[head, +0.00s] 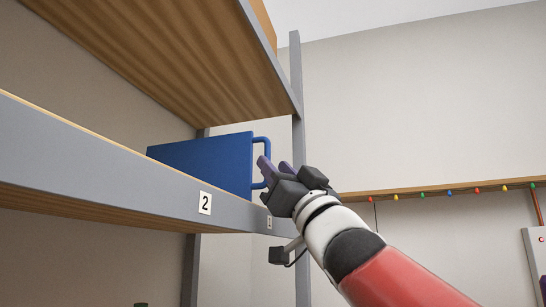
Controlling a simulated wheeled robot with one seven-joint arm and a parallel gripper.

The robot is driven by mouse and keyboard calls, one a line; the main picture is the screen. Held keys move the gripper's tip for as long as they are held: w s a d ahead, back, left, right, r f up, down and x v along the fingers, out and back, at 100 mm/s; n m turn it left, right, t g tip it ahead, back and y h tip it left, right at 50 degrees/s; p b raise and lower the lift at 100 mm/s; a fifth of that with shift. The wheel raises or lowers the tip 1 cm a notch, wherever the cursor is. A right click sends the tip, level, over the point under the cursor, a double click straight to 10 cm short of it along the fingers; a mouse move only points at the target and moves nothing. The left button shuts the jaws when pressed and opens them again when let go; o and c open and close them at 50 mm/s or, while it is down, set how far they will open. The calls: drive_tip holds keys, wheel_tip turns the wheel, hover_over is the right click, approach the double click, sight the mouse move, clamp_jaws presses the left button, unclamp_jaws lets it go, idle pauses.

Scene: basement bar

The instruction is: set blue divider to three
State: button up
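The blue divider (205,163) stands upright on the shelf, its loop handle (262,139) sticking out over the front edge. Its near end is between the label "2" (205,203) and a smaller label (269,223) farther along, too small to read. My gripper (273,164) is at the handle, its two purple fingertips apart. The fingers cover part of the handle's upright bar. I cannot tell whether they touch it or whether the bar lies between them.
The divider's shelf has a grey front edge (100,165). A wooden shelf (160,50) hangs above, and a grey post (298,100) stands close behind my gripper. A ledge with coloured lights (450,190) runs along the right wall. The space right of the post looks open.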

drive_tip(key=shift+x, duration=1.1)
drive_tip(key=shift+c, duration=0.2)
clamp_jaws()
